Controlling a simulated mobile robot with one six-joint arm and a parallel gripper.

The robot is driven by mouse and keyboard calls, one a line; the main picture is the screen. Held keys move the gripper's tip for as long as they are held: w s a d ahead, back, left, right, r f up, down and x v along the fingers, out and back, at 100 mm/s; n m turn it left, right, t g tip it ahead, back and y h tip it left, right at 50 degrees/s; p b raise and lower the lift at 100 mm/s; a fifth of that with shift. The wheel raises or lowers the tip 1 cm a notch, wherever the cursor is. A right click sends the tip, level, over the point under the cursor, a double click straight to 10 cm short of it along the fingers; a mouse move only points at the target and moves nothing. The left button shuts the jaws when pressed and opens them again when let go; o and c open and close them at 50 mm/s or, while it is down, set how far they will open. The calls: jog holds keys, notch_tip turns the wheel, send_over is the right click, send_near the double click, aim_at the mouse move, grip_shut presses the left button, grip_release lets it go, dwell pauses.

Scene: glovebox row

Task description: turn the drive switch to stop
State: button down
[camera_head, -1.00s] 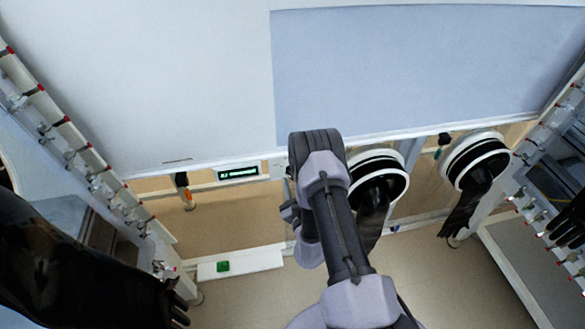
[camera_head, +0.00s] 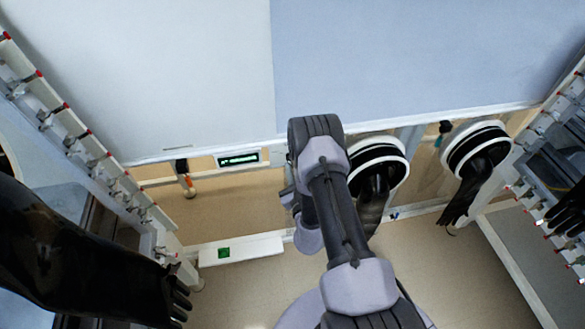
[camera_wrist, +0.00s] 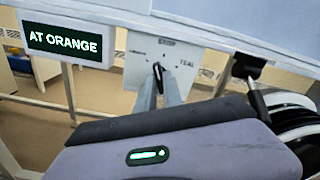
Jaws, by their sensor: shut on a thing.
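The drive switch (camera_wrist: 157,72) is a small dark knob on a pale plate (camera_wrist: 137,72) in the wrist view. In the head view my own arm hides the fingers and the knob.
A display (camera_wrist: 65,40) left of the plate reads "AT ORANGE"; it also shows in the head view (camera_head: 238,159). White-ringed glove ports (camera_head: 478,149) with black gloves are on the right. A green button (camera_head: 224,252) sits on a low white ledge (camera_head: 258,248).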

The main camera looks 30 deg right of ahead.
jog(key=shift+m, duration=2.5)
jog(key=shift+r, duration=0.1)
jog(key=c, duration=1.5)
grip_release()
jog(key=shift+w, duration=0.1)
